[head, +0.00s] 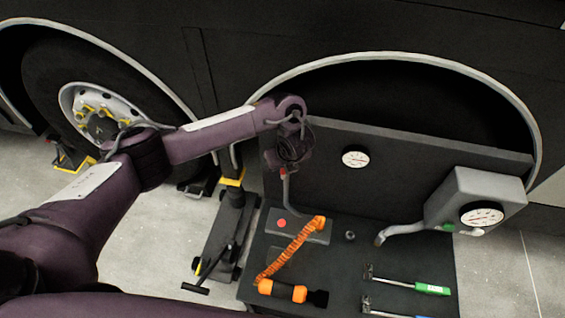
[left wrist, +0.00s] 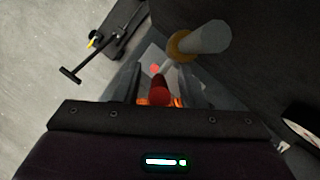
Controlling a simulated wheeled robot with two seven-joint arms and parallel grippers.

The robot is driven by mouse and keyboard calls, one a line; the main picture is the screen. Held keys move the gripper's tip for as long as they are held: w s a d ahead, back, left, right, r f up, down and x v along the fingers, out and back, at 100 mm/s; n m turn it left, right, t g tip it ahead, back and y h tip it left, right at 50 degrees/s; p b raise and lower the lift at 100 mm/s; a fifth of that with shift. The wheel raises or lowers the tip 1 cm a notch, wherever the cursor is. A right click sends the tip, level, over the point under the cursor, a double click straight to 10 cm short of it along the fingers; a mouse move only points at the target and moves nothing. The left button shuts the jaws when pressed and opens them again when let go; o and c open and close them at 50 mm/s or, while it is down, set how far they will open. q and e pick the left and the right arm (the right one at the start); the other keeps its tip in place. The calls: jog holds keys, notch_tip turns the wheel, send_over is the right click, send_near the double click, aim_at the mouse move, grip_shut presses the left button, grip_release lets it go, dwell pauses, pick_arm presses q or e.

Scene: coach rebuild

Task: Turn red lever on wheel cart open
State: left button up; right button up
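The wheel cart (head: 400,262) is dark, with an upright back panel. My left gripper (head: 287,163) is at the left end of that panel, pointing down, its fingers hard to make out in the head view. In the left wrist view, the red lever (left wrist: 159,92) shows as a red rounded end between the two fingers of my left gripper (left wrist: 161,88). The fingers stand apart, with gaps seen on both sides of the red end. In the head view a thin grey stem (head: 285,190) shows below the gripper. My right gripper is in neither view.
A grey box with a red button (head: 281,223), an orange coiled hose (head: 297,245), an orange tool (head: 283,291) and a green-handled tool (head: 432,289) lie on the cart. A grey gauge box (head: 463,198) stands right. A floor jack (head: 228,235) is left of the cart.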

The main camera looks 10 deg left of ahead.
pick_arm(q)
jog(key=p+v, duration=0.4)
jog(key=v, duration=0.3)
jog(key=shift+r, duration=0.1)
